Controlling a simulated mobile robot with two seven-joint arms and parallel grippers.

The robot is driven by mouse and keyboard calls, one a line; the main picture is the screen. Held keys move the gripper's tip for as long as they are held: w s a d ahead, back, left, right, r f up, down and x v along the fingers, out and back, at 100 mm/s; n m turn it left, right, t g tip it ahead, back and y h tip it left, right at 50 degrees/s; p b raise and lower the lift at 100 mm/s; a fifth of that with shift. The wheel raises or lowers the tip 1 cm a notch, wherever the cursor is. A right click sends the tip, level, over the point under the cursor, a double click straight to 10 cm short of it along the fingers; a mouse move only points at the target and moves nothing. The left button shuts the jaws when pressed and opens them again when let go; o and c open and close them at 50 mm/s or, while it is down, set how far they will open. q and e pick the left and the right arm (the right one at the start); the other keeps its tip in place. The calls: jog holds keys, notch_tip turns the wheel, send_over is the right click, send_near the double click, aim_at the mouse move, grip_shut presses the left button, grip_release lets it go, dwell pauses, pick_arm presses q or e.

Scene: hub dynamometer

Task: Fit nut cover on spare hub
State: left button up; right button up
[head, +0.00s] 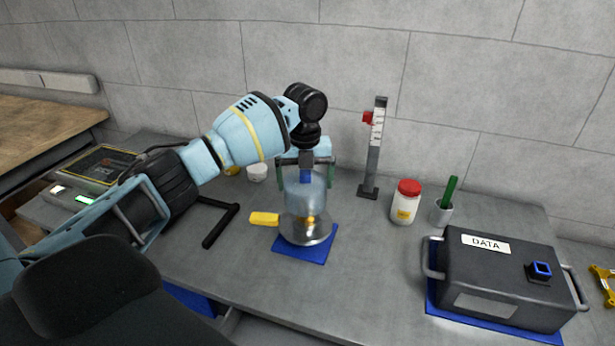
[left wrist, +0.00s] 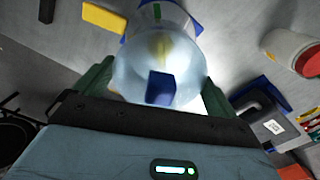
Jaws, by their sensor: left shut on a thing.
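The nut cover (head: 304,197) is a clear, bluish dome with a blue block on top. It also fills the middle of the left wrist view (left wrist: 150,62). My left gripper (head: 306,178) points straight down and is shut on the cover, its green fingers (left wrist: 155,92) on either side of it. The spare hub (head: 306,234) is a shiny round metal part with a yellow middle, standing on a blue mat (head: 288,250). The cover is upright, directly over the hub. I cannot tell whether its rim touches the hub. My right gripper is in neither view.
A yellow block (head: 264,219) lies just left of the mat, with a black bent bar (head: 221,225) beyond. A dark DATA case (head: 490,275) fills the front right.

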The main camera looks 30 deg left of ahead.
pick_arm(q)
jog(key=shift+f, duration=0.75)
jog(key=shift+f+b, duration=0.65)
jog(key=shift+f, duration=1.55)
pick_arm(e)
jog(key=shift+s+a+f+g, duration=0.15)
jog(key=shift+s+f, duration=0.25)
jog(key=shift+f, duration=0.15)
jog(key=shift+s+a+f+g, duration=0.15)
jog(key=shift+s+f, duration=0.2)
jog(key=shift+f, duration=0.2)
pick_arm(q)
jog(key=shift+w+r, duration=0.1)
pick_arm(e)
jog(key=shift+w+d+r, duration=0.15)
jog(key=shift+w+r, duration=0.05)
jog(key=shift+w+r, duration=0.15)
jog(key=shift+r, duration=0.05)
pick_arm(q)
jog(key=shift+f, duration=0.3)
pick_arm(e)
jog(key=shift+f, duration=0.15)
pick_arm(q)
jog(key=shift+f, duration=0.4)
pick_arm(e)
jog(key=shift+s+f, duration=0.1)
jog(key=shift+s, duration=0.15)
